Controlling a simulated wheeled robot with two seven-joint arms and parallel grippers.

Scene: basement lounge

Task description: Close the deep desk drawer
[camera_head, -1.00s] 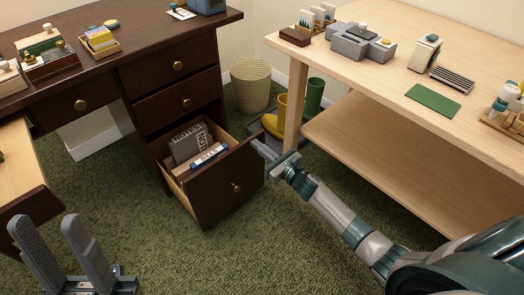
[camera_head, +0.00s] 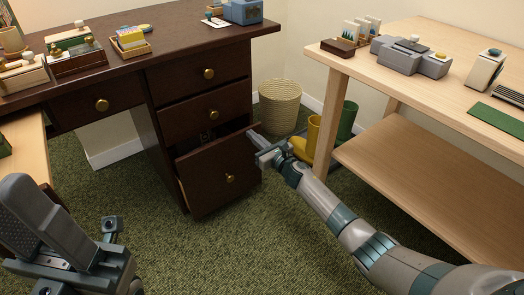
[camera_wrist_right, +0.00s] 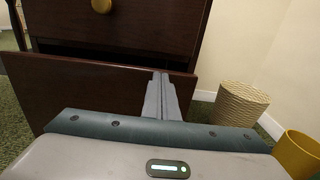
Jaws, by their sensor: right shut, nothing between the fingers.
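The front also shows in the right wrist view (camera_wrist_right: 95,95). My right gripper (camera_head: 256,139) is shut and empty, its fingers at the upper right edge of the drawer front. In the right wrist view the fingers (camera_wrist_right: 160,95) overlap that front; exact contact is unclear. My left gripper (camera_head: 30,190) is at the lower left, away from the drawer; its finger spacing is unclear.
Two drawers (camera_head: 205,115) above look shut. A light wood table (camera_head: 440,95) stands at the right, beside my right arm. A woven basket (camera_head: 279,105), yellow boots (camera_head: 308,140) and a green boot (camera_head: 347,120) stand behind the gripper. The carpet (camera_head: 235,235) before the drawer is clear.

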